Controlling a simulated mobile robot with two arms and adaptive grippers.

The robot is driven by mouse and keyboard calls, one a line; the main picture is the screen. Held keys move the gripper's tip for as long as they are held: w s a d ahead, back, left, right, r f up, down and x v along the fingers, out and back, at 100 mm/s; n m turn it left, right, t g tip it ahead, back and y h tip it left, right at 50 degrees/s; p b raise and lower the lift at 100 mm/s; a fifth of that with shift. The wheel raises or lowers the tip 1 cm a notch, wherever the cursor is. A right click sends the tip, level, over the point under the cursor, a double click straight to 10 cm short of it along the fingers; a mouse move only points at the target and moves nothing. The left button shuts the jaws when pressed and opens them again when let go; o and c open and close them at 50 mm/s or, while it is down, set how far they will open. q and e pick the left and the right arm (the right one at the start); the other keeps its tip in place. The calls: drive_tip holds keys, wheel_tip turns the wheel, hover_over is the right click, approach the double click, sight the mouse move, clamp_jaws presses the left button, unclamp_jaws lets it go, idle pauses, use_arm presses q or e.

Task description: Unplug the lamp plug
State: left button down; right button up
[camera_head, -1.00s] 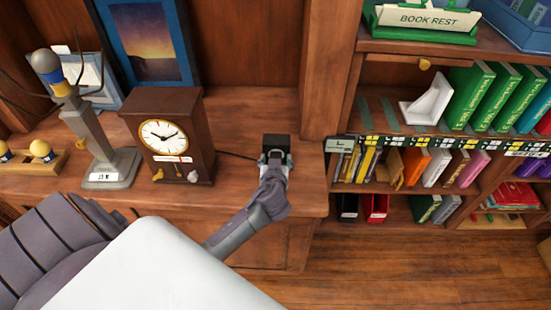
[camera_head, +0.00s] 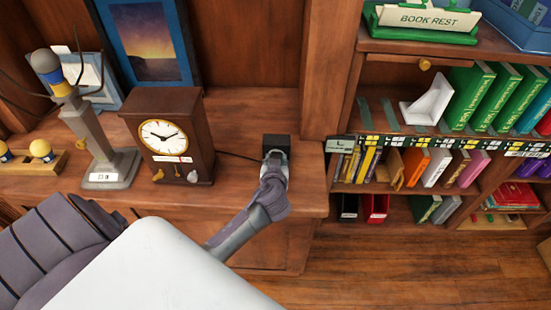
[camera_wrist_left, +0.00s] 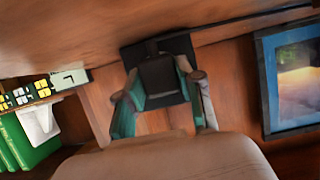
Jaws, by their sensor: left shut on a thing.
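A black socket box (camera_head: 276,142) stands on the wooden desk top, right of the clock. It also shows in the left wrist view (camera_wrist_left: 183,46). My left gripper (camera_head: 275,158) is at the front of this box. In the left wrist view, the two green-grey fingers of the gripper (camera_wrist_left: 159,100) are on either side of a dark plug block (camera_wrist_left: 160,77) and shut on it. The plug is up against the box; whether there is any gap between them I cannot tell. A thin dark cord (camera_head: 237,155) runs left from the box towards the clock. My right gripper is not in view.
A brown clock (camera_head: 172,135) and a grey stand (camera_head: 97,140) are on the desk left of the box. A framed picture (camera_head: 150,45) leans behind. A bookcase with green books (camera_head: 470,95) is on the right. The desk between clock and box is mostly clear.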

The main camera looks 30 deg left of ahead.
use_arm(q)
drive_tip(key=shift+s, duration=0.1)
drive_tip(key=shift+s+d, duration=0.6)
drive_tip(key=shift+s, duration=0.3)
drive_tip(key=shift+s+d, duration=0.55)
drive_tip(key=shift+s, duration=0.3)
drive_tip(key=shift+s+d, duration=0.4)
drive_tip(key=shift+s, duration=0.3)
drive_tip(key=shift+r, duration=0.1)
